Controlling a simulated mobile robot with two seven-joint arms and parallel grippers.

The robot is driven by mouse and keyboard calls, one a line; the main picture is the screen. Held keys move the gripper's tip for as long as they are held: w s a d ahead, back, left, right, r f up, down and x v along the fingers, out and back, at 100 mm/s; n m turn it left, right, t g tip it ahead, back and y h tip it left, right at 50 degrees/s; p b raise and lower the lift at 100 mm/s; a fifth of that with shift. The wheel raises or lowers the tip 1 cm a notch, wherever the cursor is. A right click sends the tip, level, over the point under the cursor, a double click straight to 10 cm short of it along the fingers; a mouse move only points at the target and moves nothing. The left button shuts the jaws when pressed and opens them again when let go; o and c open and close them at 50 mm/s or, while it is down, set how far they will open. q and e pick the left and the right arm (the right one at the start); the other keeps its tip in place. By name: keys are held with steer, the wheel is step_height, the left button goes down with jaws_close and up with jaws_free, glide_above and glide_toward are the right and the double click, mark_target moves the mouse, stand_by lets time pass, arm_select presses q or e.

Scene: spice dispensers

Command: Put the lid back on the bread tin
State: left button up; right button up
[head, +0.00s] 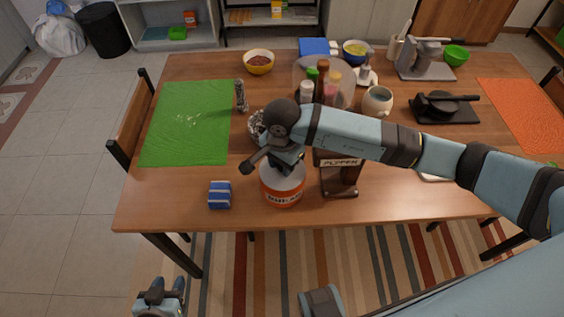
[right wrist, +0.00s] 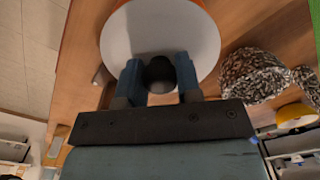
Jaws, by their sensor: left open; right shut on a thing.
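The bread tin (head: 283,197), orange with a pale band of lettering, stands upright near the table's front edge. A pale round lid (right wrist: 150,35) with a black knob (right wrist: 160,68) is at the tin's top. My right gripper (head: 286,166) is above the tin. In the right wrist view my right gripper (right wrist: 158,82) has its two blue fingers shut on the knob from both sides. I cannot tell whether the lid rests fully on the rim. My left gripper (head: 163,287) is open and empty, low in front of the table.
A blue striped box (head: 220,194) is left of the tin, and a dark pepper dispenser (head: 340,178) is close on its right. A speckled item (head: 255,125) is behind. The green mat (head: 190,120) is clear. Bottles stand on a round rack (head: 322,80).

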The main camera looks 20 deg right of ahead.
steer(key=o, duration=1)
arm_select(q)
steer(key=shift+w+d, duration=0.1)
steer(key=shift+d, duration=0.05)
arm_select(e)
step_height(320, 180, up, 14)
arm_select(q)
steer(key=shift+r, duration=0.15)
arm_select(e)
steer(key=shift+f, duration=0.1)
